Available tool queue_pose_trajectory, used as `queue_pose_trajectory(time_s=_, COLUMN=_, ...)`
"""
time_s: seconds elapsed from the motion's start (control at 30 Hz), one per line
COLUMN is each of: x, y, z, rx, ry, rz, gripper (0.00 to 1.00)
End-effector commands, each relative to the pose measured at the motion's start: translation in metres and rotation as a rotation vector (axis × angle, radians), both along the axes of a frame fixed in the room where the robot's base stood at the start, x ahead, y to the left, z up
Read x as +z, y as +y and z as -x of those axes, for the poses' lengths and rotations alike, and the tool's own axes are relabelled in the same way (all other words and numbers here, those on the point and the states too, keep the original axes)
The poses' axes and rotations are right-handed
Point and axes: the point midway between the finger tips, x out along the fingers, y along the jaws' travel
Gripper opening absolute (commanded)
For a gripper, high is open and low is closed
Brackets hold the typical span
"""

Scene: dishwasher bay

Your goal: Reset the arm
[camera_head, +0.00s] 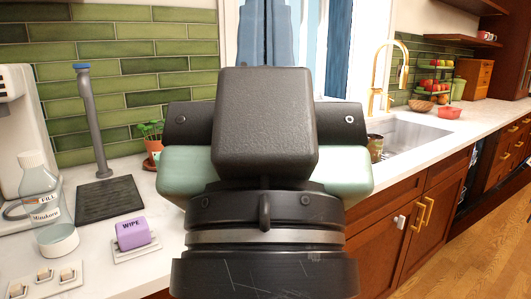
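My gripper (265,170) fills the middle of the head view, seen from behind. Its black wrist, dark block and pale green rounded sides show. A blue-grey shape rises above the dark block at the top; I cannot tell whether it is my fingers or something by the window. Whether the gripper is open or shut, or holds anything, cannot be made out.
On the left counter stand a clear bottle (47,213), a purple WIPE block (133,233), a dark mat (108,199) with a grey post and a potted plant (152,140). At right are a sink (410,137), gold faucet (385,75), fruit stand (434,78) and wooden cabinets (425,205).

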Motion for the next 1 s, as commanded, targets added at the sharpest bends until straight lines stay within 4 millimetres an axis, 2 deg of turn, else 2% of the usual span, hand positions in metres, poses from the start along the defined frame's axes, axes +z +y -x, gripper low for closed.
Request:
queue_pose_trajectory(time_s=0.03, x=0.033, y=0.000, z=0.000, rx=0.000, ry=0.001, rz=0.000, gripper=0.00)
queue_pose_trajectory(time_s=0.6, x=0.201, y=0.000, z=-0.001, rx=0.001, ry=0.002, rz=0.001, gripper=0.00)
queue_pose_trajectory(time_s=0.8, x=0.230, y=0.000, z=-0.001, rx=0.001, ry=0.002, rz=0.001, gripper=0.00)
queue_pose_trajectory(time_s=1.0, x=0.234, y=0.000, z=-0.001, rx=0.001, ry=0.002, rz=0.001, gripper=0.00)
